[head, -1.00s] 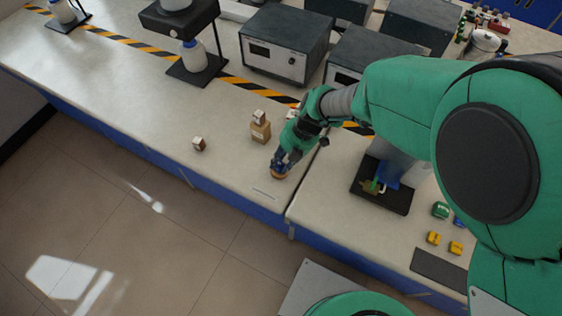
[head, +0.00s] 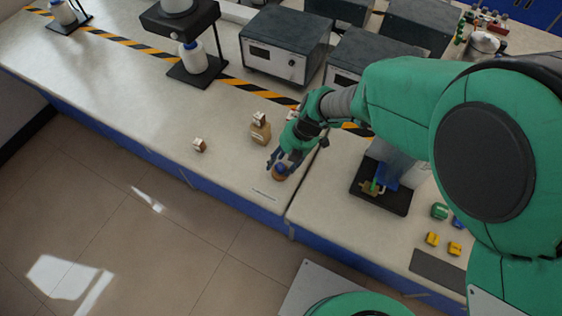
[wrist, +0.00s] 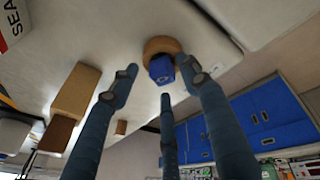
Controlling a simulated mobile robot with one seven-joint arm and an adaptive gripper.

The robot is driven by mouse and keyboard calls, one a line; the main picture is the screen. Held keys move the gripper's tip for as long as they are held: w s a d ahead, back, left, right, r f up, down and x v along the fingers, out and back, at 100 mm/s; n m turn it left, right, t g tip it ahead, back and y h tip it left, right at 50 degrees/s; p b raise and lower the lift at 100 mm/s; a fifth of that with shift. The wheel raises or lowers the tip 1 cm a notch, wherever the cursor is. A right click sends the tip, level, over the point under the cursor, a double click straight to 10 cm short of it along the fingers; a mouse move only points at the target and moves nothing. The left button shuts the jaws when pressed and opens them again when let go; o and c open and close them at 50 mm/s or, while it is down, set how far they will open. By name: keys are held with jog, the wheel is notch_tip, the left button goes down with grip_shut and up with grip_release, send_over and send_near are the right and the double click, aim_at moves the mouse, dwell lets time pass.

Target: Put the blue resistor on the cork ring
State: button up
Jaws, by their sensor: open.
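The blue resistor (head: 281,168) is a small blue block, seen on top of the round tan cork ring (head: 277,176) near the front edge of the bench. In the wrist view the resistor (wrist: 161,70) stands against the ring (wrist: 160,45), apparently resting on it. My gripper (head: 282,162) is just above them. In the wrist view its fingers (wrist: 160,78) are spread open around the resistor, with gaps visible beside it. The ring's centre is hidden by the resistor.
A brown box (head: 260,132) with a smaller block on top and a small brown cube (head: 199,145) stand to the left. A black tray (head: 381,190) with parts is at right. Yellow blocks (head: 432,239) lie farther right. The bench front edge is close.

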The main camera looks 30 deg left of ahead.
jog(key=p+v, duration=0.2)
jog(key=v, duration=1)
jog(key=shift+r, duration=0.1)
dwell(0.5)
jog(key=w+d+r+m+t, duration=0.2)
jog(key=d+r+m+t, duration=0.2)
jog(key=d+r+m, duration=1.3)
jog(key=s+d+r+m+t+h, duration=0.1)
jog(key=s+d+r+m, duration=0.2)
jog(key=d, duration=0.4)
jog(key=s+d+r+m+t+h, duration=0.1)
jog(key=s+d+r+m, duration=0.2)
jog(key=d+m, duration=0.5)
jog(key=s+d+r+m+t+h, duration=0.1)
jog(key=s+d+r+m, duration=0.3)
jog(key=d, duration=0.4)
jog(key=shift+s+d+m, duration=0.15)
jog(key=shift+s+m, duration=0.55)
jog(key=shift+s, duration=0.1)
